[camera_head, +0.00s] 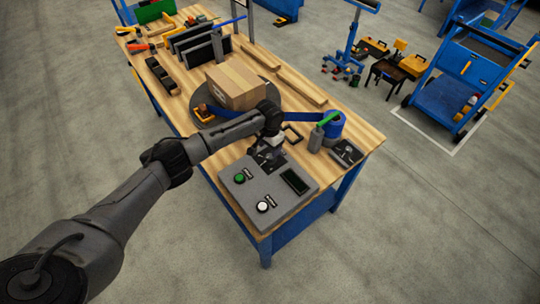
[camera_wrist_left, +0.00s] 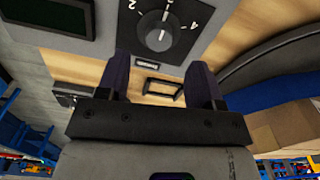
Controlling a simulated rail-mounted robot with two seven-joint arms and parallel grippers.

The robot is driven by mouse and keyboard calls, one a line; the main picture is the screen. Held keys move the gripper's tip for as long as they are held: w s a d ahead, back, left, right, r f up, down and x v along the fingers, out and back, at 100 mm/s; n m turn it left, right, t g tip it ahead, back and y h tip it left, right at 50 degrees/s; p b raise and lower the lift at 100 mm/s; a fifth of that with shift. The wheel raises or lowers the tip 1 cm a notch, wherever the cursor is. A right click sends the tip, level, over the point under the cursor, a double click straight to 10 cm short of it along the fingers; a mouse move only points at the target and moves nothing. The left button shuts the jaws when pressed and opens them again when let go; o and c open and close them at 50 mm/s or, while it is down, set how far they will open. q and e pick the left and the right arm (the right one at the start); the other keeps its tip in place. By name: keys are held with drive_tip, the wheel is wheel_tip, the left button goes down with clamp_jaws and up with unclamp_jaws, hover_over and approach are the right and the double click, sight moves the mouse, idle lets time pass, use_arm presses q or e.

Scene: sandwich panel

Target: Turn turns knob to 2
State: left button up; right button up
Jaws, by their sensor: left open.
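The exact number the mark points at is hard to read. My left gripper (camera_wrist_left: 160,62) is open, its two dark fingers spread either side of the knob in the picture; I see no contact. In the head view my left gripper (camera_head: 268,152) is over the back part of the control panel (camera_head: 250,203) and hides the knob. My right gripper is not in view.
The panel also carries a green button (camera_head: 239,178), a white button (camera_head: 262,206) and a dark display (camera_head: 295,181). Behind it are a cardboard box (camera_head: 236,86) on a round turntable, and blue tape (camera_head: 333,124). The wooden bench (camera_head: 366,137) has clutter at its far end.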

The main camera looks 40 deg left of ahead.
sight(270, 156)
use_arm(q)
wheel_tip(270, 156, down, 5)
drive_tip(key=shift+d+r+b, duration=0.1)
drive_tip(key=shift+r+b, duration=0.1)
drive_tip(key=shift+b, duration=0.1)
drive_tip(key=shift+f, duration=0.45)
drive_tip(key=c, duration=0.9)
drive_tip(key=shift+r+n+p, duration=0.2)
drive_tip(key=shift+n+p, duration=0.7)
drive_tip(key=shift+p, duration=0.25)
drive_tip(key=shift+c, duration=0.2)
drive_tip(key=n+p, duration=0.3)
drive_tip(key=shift+n, duration=0.3)
drive_tip(key=n+p, duration=0.2)
drive_tip(key=n, duration=0.2)
drive_tip(key=shift+f, duration=0.1)
drive_tip(key=shift+n+p, duration=0.3)
drive_tip(key=shift+n, duration=0.9)
drive_tip(key=shift+f, duration=0.1)
